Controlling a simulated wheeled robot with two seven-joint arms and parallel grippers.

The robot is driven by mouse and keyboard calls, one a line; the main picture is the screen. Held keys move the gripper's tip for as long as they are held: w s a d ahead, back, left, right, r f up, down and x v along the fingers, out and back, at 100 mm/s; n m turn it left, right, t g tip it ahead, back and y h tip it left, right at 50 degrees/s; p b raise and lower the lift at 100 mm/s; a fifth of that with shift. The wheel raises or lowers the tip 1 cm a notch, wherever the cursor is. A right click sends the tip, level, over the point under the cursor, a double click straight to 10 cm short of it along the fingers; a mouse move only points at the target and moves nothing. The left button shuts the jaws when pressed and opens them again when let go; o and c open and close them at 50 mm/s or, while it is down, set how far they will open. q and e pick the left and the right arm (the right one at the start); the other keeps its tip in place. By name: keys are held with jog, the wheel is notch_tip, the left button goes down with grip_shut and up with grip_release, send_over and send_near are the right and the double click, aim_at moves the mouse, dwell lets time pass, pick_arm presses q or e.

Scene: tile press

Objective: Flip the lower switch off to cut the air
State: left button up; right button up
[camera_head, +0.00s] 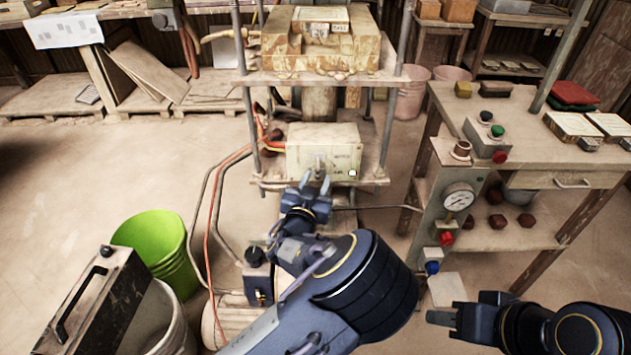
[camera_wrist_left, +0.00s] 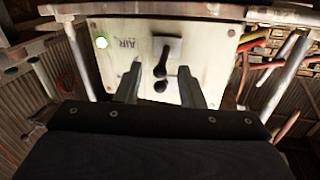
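A pale switch box (camera_head: 340,150) sits on the lower shelf of the press. It fills the upper middle of the left wrist view (camera_wrist_left: 205,38), where its AIR label appears upside down. A dark switch lever (camera_wrist_left: 162,72) with a rounded tip stands out from a grey plate on its face. A small lamp (camera_wrist_left: 101,42) near the box's corner glows pale green-white. My left gripper (camera_wrist_left: 158,80) is open, its two fingers on either side of the lever, with gaps showing. In the head view, my left gripper (camera_head: 315,182) is just in front of the box. My right gripper (camera_head: 440,318) is at lower right, away from the box; its opening is unclear.
Shelf posts (camera_head: 389,120) flank the box. Orange and grey hoses run down at its left. A side table (camera_head: 480,105) at right carries a gauge (camera_head: 458,197) and buttons. A green bucket (camera_head: 160,248) stands on the floor at left.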

pick_arm(q)
grip_shut()
jog(key=shift+w+f+m+t+h+b, duration=0.1)
jog(key=shift+f+m+t+h+b, duration=1.05)
jog(key=shift+b, duration=4.25)
jog(key=shift+w+f+m+t+h+b, duration=0.15)
jog(key=shift+f+m+t+h+b, duration=1)
jog(key=shift+b, duration=4.25)
jog(key=shift+w+f+m+t+h+b, duration=0.15)
jog(key=shift+t+h+b, duration=1.05)
jog(key=shift+b, duration=4.2)
jog(key=shift+t+y, duration=0.6)
grip_release()
